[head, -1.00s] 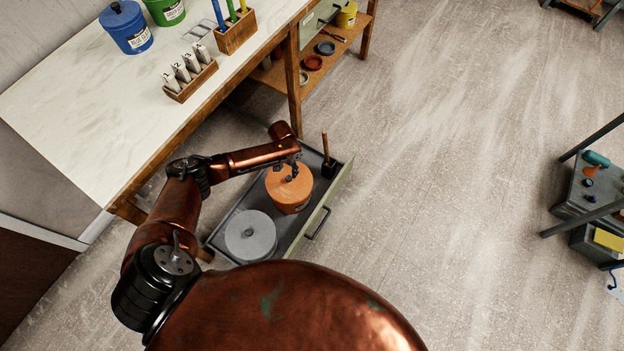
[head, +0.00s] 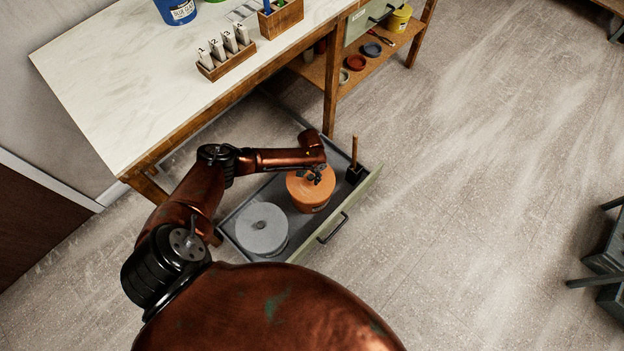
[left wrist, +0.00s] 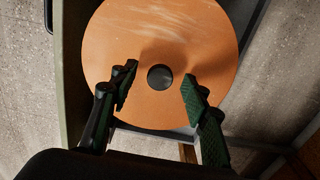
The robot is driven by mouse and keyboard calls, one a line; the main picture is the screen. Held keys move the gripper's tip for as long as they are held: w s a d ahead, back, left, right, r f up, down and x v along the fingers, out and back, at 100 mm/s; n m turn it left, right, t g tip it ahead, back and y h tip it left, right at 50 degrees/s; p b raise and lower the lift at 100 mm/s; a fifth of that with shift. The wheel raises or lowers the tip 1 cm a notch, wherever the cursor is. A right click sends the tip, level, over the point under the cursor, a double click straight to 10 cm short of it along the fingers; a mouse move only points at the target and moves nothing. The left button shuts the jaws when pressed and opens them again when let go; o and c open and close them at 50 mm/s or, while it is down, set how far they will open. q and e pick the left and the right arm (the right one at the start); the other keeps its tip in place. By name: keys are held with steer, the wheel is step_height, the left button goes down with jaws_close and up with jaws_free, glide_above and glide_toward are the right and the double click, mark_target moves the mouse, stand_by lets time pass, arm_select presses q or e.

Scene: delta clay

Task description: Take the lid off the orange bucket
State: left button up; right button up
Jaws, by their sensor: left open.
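The orange bucket (head: 314,202) stands upright in an open drawer (head: 348,205), its lid (head: 303,187) on top. In the left wrist view the round orange lid (left wrist: 185,35) fills the upper middle, with a dark round knob (left wrist: 160,77) at its centre. My left gripper (head: 315,174) is above the lid. In the left wrist view its two fingers (left wrist: 160,85) are open, one on each side of the knob and apart from it. My right gripper is not in view.
A grey lidded bucket (head: 262,229) stands beside the orange one in the drawer. A small dark holder with a wooden handle (head: 355,173) is at the drawer's far end.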

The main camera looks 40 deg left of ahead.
arm_select(q)
steer(key=shift+f, duration=0.1)
jaws_close()
stand_by(0.6)
